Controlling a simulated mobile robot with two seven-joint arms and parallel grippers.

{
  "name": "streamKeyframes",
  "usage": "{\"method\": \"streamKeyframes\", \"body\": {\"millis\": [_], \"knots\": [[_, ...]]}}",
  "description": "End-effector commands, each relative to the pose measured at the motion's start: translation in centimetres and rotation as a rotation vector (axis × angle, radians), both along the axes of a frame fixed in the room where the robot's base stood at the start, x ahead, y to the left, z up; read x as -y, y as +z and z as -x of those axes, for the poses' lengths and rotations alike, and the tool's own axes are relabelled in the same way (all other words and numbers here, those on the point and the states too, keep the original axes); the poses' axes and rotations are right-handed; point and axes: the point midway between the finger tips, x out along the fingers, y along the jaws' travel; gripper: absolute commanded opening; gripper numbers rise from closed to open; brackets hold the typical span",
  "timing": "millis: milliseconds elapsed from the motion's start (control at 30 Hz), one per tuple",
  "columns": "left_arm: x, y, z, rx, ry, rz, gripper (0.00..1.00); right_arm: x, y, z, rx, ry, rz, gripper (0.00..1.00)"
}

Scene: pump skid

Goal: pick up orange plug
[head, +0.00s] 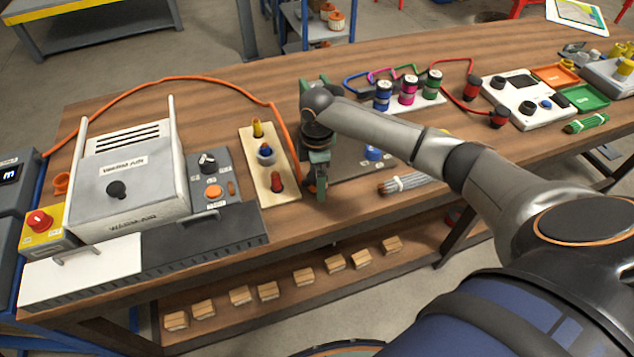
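An orange cable (200,79) arcs over the wooden table from the left edge and runs down to beside my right gripper (321,192). A small orange piece (62,183) sits left of the warm air unit; I cannot tell whether it is the orange plug. No plug is clear at the cable's right end, where my gripper and wrist cover part of the view. My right gripper points down, low over the table near its front edge. Its fingers are small and dark, and their opening cannot be made out. My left gripper is out of view.
Left of my gripper is a pale board (257,138) with yellow, blue and red fittings. The warm air unit (128,180) stands farther left. A dark plate (350,165) lies behind my gripper, and grey rods (405,182) to its right. Several coloured cylinders (407,90) stand behind my forearm.

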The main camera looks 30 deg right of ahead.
Motion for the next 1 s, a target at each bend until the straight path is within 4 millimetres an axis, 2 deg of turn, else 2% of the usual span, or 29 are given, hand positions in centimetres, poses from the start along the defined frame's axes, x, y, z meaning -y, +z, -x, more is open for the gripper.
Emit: {"method": "streamKeyframes", "body": {"millis": [167, 1000], "knots": [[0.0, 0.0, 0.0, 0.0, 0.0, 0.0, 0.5, 0.0, -0.01, 0.01, 0.0, 0.0, 0.0, 0.94], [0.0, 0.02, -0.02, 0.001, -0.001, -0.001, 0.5, 0.03, 0.05, 0.0, 0.0, 0.0, 0.0, 0.0]]}}
